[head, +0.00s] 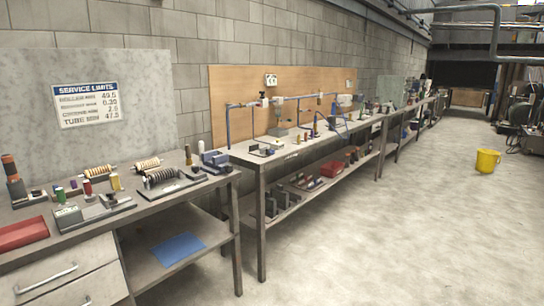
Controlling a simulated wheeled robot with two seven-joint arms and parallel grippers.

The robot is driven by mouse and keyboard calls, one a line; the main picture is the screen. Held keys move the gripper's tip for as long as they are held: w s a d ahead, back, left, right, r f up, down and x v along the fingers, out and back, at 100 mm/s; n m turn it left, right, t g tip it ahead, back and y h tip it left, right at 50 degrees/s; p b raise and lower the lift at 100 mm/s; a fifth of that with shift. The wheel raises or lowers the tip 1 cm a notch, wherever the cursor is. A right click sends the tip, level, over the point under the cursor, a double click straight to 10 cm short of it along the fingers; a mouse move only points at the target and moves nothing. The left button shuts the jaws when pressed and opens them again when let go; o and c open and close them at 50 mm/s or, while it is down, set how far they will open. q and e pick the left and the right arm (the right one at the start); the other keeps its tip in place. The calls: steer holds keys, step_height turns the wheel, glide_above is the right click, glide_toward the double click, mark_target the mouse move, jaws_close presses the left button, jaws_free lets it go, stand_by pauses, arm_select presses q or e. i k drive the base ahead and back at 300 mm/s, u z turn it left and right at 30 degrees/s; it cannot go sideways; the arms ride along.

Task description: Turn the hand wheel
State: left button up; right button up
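No hand wheel can be made out for certain in the head view. Blue-grey piping (300,97) runs along the wooden backboard above the second bench. Neither of my grippers is in view.
A near workbench (115,226) with drawers stands at left, holding coils, small cylinders and a red box (22,233). A second bench (268,160) with a lower shelf extends beyond it. A yellow bucket (487,161) stands on the open concrete floor at right.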

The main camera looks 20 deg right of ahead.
mark_target(196, 168)
steer(key=z, duration=0.6)
steer(key=i, duration=1.5)
steer(key=u, duration=0.75)
steer(key=i, duration=1.15)
steer(key=u, duration=0.95)
